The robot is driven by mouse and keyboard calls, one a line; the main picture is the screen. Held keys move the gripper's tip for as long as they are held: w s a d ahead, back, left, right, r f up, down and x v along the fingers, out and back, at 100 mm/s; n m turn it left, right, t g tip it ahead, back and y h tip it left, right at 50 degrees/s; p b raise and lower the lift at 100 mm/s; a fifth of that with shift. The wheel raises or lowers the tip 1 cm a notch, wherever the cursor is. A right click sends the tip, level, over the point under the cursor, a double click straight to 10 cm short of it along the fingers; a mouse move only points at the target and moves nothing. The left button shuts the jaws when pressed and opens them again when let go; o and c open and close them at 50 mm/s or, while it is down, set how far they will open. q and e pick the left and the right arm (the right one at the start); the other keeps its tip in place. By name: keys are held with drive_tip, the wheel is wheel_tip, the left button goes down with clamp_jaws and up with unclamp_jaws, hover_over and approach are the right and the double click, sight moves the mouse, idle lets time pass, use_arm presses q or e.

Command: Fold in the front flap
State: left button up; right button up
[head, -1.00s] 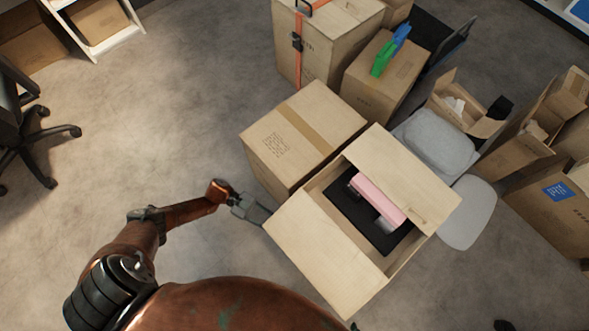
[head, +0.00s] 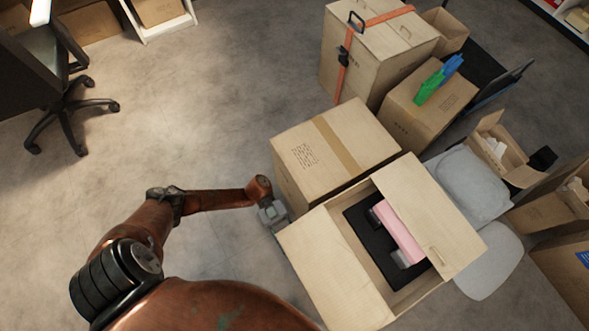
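An open carton (head: 402,299) stands at the lower right of the head view. Its near flap (head: 338,277), on the side towards me, is spread outward over the floor. Its far flap (head: 428,207) leans partly over the opening. Inside are a black item (head: 364,224) and a pink item (head: 398,231) with a grey-white part. My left gripper (head: 280,226) is at the left corner of the near flap, beside the closed carton. Its fingers are small and partly hidden, so neither contact nor opening is clear. My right gripper is out of view.
A closed carton (head: 336,150) stands directly behind the open one. A strapped carton (head: 372,55) and a carton with green and blue items (head: 407,112) stand beyond. Grey rounded objects (head: 470,190) lie right of the open carton.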

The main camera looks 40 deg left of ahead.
use_arm(q)
drive_tip(key=shift+d, duration=0.15)
drive_tip(key=shift+c, duration=0.5)
clamp_jaws()
drive_tip(key=shift+r, duration=0.1)
